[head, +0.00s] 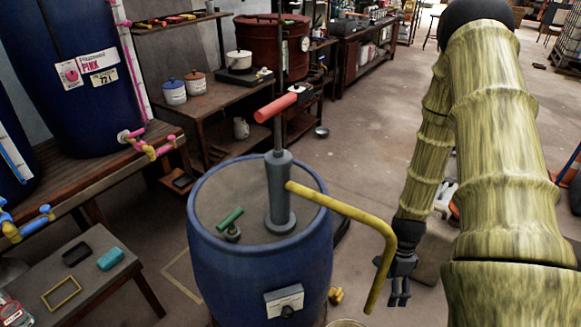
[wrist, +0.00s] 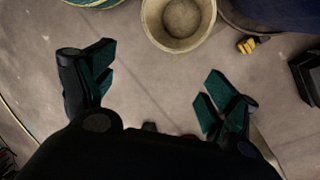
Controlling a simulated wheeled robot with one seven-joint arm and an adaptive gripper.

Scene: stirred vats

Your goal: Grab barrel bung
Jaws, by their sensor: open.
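The barrel bung (head: 231,226), with a green bar handle on a dark base, sits on the grey lid at the left front of the blue barrel (head: 255,265). My gripper (head: 398,290) hangs low to the right of the barrel, beyond the yellow spout, well apart from the bung. In the wrist view my gripper (wrist: 158,80) has its two green-padded fingers spread wide, with only floor between them. The bung is not in the wrist view.
A grey pump with a red handle (head: 276,107) and a bent yellow spout (head: 350,208) stands on the barrel lid, between bung and gripper. A bucket (wrist: 178,22) is on the floor. A low table (head: 100,285) stands at left front. Open floor lies behind the barrel.

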